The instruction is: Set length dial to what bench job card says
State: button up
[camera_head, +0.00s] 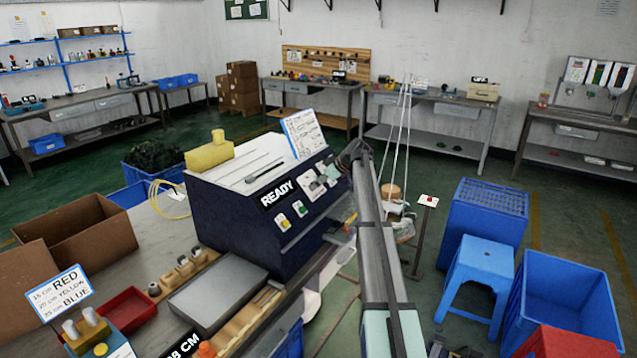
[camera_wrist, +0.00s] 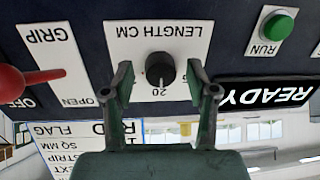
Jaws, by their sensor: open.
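In the wrist view, which shows the panel upside down, a black round dial (camera_wrist: 160,70) sits on a white plate lettered LENGTH CM (camera_wrist: 150,33). The number 20 shows beside the knob; a faint light mark on the knob seems to face it. Other scale numbers are not readable. My gripper (camera_wrist: 161,80) is open, one finger on each side of the dial; contact cannot be told. A card (camera_wrist: 85,135) with partly cut-off text, including FLAG and SQ MM, shows at lower left. In the head view a written card (camera_head: 303,134) stands on the dark machine (camera_head: 235,220).
A READY display (camera_head: 277,193) and a green RUN button (camera_wrist: 279,24) are beside the dial. A red-knobbed GRIP lever (camera_wrist: 12,78) is on its other side. A colour sign (camera_head: 62,290) lists 15 cm red, 20 cm yellow, 25 cm blue. Blue crates (camera_head: 560,300) stand right.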

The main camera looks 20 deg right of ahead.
grip_shut()
jog(key=shift+m, duration=0.3)
jog(key=shift+f+m+b, duration=0.1)
jog(key=shift+m+b, duration=0.45)
jog(key=shift+m, duration=0.35)
jog(key=m, duration=0.3)
jog(key=shift+b, duration=0.4)
jog(key=m, duration=0.6)
jog(key=shift+s+t+y, duration=0.1)
jog(key=shift+t+y, duration=0.2)
jog(key=shift+t, duration=0.1)
jog(key=shift+m, duration=0.4)
